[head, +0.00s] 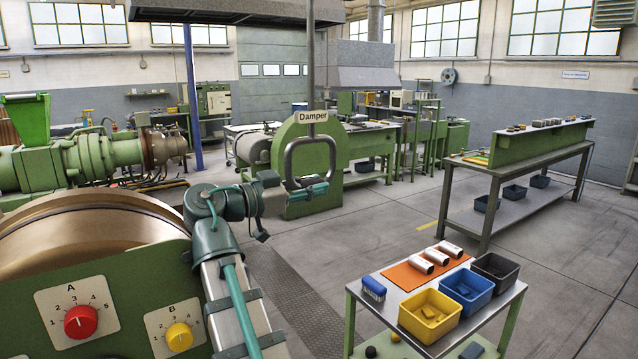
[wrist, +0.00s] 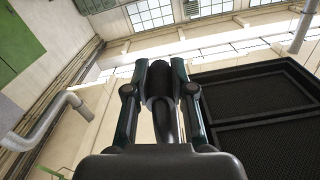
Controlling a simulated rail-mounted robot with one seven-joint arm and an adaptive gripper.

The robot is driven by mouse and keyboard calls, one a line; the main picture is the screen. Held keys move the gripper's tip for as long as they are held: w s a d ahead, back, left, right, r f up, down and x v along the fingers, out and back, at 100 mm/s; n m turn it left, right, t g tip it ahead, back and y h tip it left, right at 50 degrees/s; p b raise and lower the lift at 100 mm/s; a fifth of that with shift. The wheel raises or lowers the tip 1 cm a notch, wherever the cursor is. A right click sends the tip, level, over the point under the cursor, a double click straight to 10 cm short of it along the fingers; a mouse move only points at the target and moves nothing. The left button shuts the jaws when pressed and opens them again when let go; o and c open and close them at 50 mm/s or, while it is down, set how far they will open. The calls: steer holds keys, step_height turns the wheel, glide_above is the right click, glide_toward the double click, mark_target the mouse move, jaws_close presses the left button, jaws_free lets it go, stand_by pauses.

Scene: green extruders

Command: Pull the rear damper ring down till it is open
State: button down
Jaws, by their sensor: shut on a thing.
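The damper ring (head: 332,160) is a grey rounded metal loop hanging upright from a vertical rod (head: 311,60). A "Damper" sign (head: 311,117) is on the rod just above it. My gripper (head: 318,188) reaches in from the left at the ring's lower bar and is shut on it. In the wrist view my two fingers (wrist: 163,72) stand on either side of the dark ring (wrist: 166,122), which lies between them. The fingers partly hide the ring's lower bar. No other damper ring is in view.
A green machine with knobs A (head: 80,321) and B (head: 179,336) is at the lower left. A steel cart (head: 400,340) with bins stands at the front right. A long bench (head: 470,178) is at the right. The floor (head: 390,215) between is clear. A dark hood (head: 230,10) hangs overhead.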

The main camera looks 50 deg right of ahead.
mark_target(311, 138)
steer(key=shift+f, duration=0.15)
steer(key=c, duration=1)
jaws_free()
step_height(311, 138, up, 10)
steer(key=shift+r, duration=0.1)
